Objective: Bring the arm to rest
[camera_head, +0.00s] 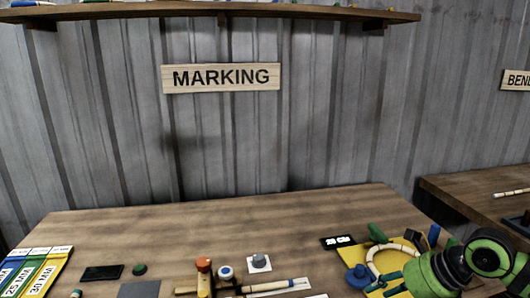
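Part of my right arm (440,273) shows at the lower right, green and black, over the right end of the marking table (320,215). I cannot make out its gripper fingers. My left arm and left gripper are not in view.
The table's back is clear.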

